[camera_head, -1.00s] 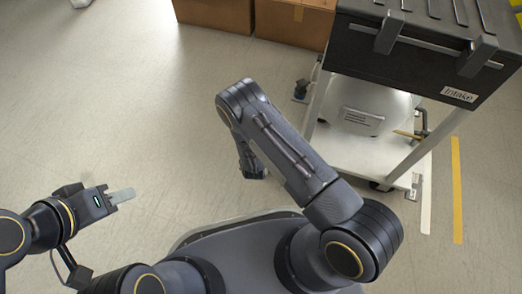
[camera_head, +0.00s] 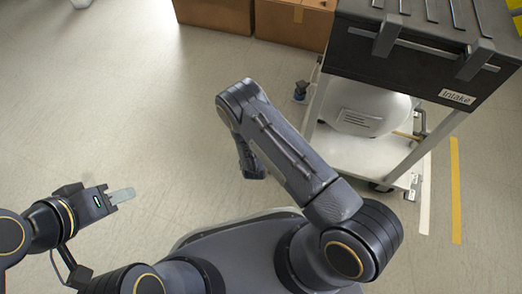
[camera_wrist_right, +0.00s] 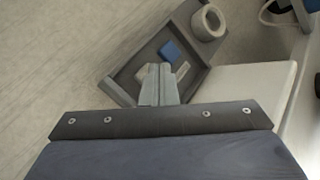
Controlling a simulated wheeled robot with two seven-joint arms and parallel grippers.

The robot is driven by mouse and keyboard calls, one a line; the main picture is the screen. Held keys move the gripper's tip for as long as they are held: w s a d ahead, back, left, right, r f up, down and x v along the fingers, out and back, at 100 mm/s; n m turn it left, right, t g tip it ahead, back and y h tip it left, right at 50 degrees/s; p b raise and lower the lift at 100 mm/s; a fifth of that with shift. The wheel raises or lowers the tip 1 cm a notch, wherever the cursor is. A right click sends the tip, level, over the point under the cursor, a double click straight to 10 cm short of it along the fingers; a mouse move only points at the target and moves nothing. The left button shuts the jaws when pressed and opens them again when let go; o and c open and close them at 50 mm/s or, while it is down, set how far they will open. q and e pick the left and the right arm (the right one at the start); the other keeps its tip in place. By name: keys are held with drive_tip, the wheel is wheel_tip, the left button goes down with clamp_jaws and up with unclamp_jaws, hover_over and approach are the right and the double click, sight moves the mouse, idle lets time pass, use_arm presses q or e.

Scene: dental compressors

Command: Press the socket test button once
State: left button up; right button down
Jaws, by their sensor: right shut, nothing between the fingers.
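I cannot make out the socket test button in either view. My left gripper (camera_head: 122,195) is at the lower left of the head view, over bare floor; I cannot tell whether its pale fingers are apart. My right arm is bent in the middle of the head view, and its gripper is mostly hidden behind the arm. In the right wrist view my right gripper (camera_wrist_right: 158,85) is shut and empty. Its fingertips appear in front of a dark grey tray (camera_wrist_right: 126,83), and I cannot tell the gap between them.
A wheeled cart (camera_head: 350,155) at the right carries a black box labelled "Intake" (camera_head: 410,50) above a pale rounded tank (camera_head: 362,108). Cardboard boxes (camera_head: 290,25) stand at the back. Floor at left is clear.

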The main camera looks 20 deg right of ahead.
drive_tip(key=shift+r, duration=0.3)
drive_tip(key=shift+r+p, duration=1.9)
drive_tip(key=shift+r, duration=0.7)
drive_tip(key=shift+f, duration=0.1)
